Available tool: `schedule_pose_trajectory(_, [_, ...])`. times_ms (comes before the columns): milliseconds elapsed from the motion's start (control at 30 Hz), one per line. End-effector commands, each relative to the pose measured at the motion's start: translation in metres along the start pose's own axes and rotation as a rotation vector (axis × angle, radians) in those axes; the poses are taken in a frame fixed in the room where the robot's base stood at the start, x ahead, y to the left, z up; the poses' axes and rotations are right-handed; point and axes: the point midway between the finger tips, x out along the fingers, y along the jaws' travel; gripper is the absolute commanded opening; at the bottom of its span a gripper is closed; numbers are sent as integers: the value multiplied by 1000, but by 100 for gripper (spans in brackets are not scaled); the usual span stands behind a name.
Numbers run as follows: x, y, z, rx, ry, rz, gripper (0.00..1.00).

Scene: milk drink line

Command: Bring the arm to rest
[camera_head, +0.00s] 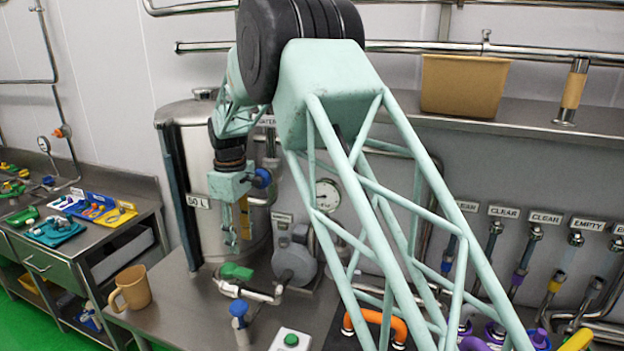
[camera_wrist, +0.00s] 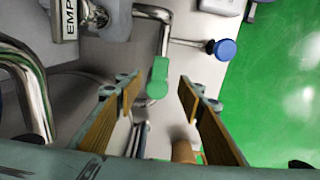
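My arm, a pale green lattice, reaches up and over from the lower right in the head view. My gripper (camera_head: 238,235) hangs fingers-down in front of the steel 50 L tank (camera_head: 190,150), above the bench (camera_head: 190,300). In the wrist view my gripper (camera_wrist: 160,97) shows two tan-padded fingers spread apart with nothing between them. Beyond the fingers is a green valve handle (camera_wrist: 157,78). The same green handle (camera_head: 236,271) is on the bench pipe below the gripper in the head view.
A tan jug (camera_head: 133,287) stands at the bench's left. A blue knob (camera_head: 239,309), a button box (camera_head: 291,340) and a grey pump (camera_head: 294,262) are nearby. A tan bin (camera_head: 464,85) sits on the right shelf. Labelled hoses line the right wall.

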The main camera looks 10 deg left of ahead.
Motion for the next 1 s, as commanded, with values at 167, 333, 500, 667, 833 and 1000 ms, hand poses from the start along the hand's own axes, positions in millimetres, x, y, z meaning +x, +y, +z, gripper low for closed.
schedule_pose_trajectory(167, [-8,1,8,14,2,2,35])
schedule_pose_trajectory(333, [-22,3,24,43,6,6,35])
schedule_pose_trajectory(500, [-40,3,45,80,11,12,35])
schedule_pose_trajectory(667, [-58,4,67,121,17,18,35])
schedule_pose_trajectory(833, [-80,3,93,168,27,26,35])
schedule_pose_trajectory(1000, [-102,0,122,220,37,35,35])
